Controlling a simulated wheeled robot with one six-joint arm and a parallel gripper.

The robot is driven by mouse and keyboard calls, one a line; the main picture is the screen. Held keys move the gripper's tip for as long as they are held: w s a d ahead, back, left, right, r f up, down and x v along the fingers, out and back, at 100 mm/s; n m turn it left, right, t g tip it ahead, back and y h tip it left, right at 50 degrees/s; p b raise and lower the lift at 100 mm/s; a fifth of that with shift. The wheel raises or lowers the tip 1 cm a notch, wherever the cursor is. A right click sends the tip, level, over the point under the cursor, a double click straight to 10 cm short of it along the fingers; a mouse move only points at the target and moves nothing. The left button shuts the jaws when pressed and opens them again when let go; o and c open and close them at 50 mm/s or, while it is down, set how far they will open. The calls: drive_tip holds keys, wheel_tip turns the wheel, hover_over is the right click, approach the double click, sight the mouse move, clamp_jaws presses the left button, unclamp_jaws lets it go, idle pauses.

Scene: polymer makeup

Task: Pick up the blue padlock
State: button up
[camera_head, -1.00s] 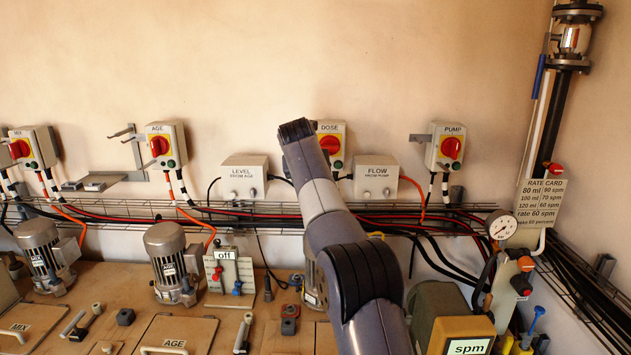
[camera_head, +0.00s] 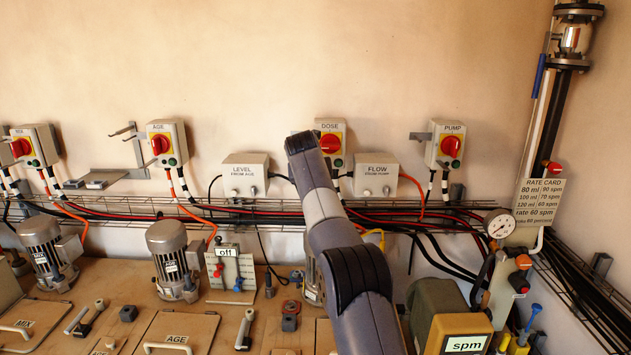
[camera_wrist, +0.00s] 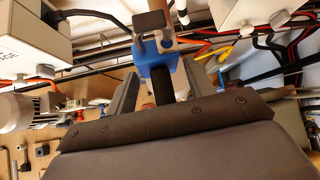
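The blue padlock (camera_wrist: 153,55) shows in the wrist view as a blue block just ahead of my gripper, by grey metal bracket parts (camera_wrist: 146,22). My gripper (camera_wrist: 158,72) has its two fingers apart, one to each side of the blue block. The block nearly fills the gap at the fingertips; I cannot tell whether either finger touches it. In the head view my arm covers this spot, left of the DOSE switch box (camera_head: 331,143), so the padlock and the fingers are hidden there.
LEVEL box (camera_head: 245,174) and FLOW box (camera_head: 376,175) sit on the wall beside my arm. A wire cable tray (camera_head: 120,208) with red and black cables runs below. Motors (camera_head: 174,262) stand on the bench. The wall above the boxes is bare.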

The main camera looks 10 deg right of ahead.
drive_tip(key=c, duration=0.8)
drive_tip(key=shift+r, duration=0.25)
idle(0.4)
